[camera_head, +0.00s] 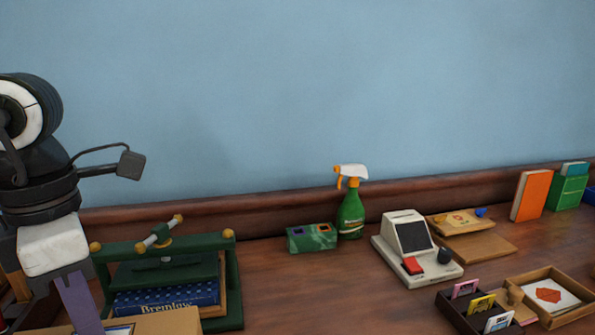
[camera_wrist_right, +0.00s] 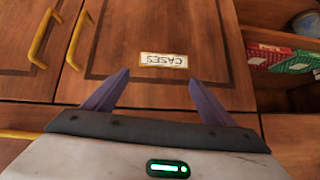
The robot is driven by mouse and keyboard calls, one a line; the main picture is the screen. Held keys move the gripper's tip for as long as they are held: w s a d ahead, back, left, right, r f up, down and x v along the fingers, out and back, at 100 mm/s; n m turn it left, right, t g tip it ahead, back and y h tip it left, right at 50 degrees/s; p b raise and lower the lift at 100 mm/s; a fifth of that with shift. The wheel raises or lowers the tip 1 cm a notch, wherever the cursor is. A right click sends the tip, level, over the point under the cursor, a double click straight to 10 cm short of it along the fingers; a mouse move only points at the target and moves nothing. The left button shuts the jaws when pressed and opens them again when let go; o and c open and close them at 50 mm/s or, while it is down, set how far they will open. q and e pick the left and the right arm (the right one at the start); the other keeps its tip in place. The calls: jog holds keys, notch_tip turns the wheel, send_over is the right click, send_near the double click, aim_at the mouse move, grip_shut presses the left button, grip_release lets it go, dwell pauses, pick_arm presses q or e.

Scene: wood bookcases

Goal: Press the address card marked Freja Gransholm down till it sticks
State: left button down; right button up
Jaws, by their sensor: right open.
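No card reading Freja Gransholm is legible in either view. A cardboard box (camera_head: 165,321) is cut off by the bottom edge at lower left in the head view. A pale, blue-edged card (camera_head: 118,329) shows only partly on it. My left gripper (camera_head: 80,303) is just left of this card, pointing down. One purple finger shows; its tip is out of frame, so contact and opening are unclear. My right gripper (camera_wrist_right: 156,92) is open and empty in the right wrist view, facing wooden cabinet fronts with a label reading CASES (camera_wrist_right: 163,60).
A green press (camera_head: 238,280) with a blue book (camera_head: 165,298) stands behind the box. A spray bottle (camera_head: 351,212), a card terminal (camera_head: 415,250), a black holder of small cards (camera_head: 455,318) and a wooden tray (camera_head: 570,318) stand rightward. The counter's middle front is clear.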

pick_arm(q)
notch_tip(320, 180, up, 7)
jog(key=p, duration=0.4)
jog(key=shift+p, duration=0.4)
